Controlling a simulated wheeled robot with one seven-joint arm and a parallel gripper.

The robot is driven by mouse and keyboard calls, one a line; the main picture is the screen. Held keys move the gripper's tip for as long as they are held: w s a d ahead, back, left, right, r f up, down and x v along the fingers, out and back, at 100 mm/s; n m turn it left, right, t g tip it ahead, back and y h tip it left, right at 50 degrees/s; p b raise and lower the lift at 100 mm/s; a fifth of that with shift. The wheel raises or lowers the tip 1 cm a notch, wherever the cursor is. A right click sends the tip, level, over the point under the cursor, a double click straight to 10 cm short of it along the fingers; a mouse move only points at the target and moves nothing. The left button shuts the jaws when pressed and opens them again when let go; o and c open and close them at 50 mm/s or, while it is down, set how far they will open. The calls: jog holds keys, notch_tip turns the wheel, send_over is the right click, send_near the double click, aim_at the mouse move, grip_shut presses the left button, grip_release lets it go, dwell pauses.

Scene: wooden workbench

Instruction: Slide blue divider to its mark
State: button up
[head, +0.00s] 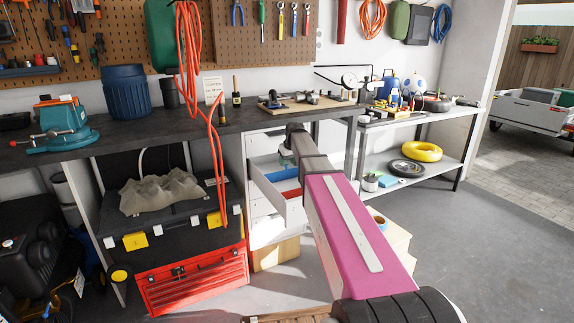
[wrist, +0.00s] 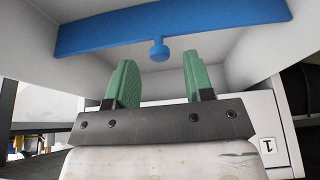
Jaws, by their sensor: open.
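The blue divider (wrist: 190,30) spans the open drawer (wrist: 255,75) from wall to wall in the wrist view. A round blue knob (wrist: 159,50) sticks out from its middle. My gripper (wrist: 158,66) has two green fingers, apart, with nothing held between them. The knob appears between and slightly beyond the fingertips; I cannot tell the exact depth gap. In the head view the blue divider (head: 283,174) shows inside the open drawer (head: 263,190), partly behind my arm. A red strip (head: 292,193) lies nearer the drawer front; I cannot tell if it is the mark.
The drawer belongs to a white cabinet under the dark workbench (head: 190,128). An orange cable (head: 217,165) hangs to its left, above a red toolbox (head: 195,280). A metal side table (head: 450,123) stands right. Open floor (head: 470,220) lies to the right.

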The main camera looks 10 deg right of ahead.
jog(key=shift+x, duration=1)
jog(key=shift+r, duration=0.1)
grip_shut()
jog(key=s, duration=0.2)
jog(key=s+d, duration=0.1)
jog(key=s, duration=0.3)
jog(key=shift+d, duration=0.4)
jog(key=shift+w, duration=0.1)
grip_release()
jog(key=shift+r, duration=0.1)
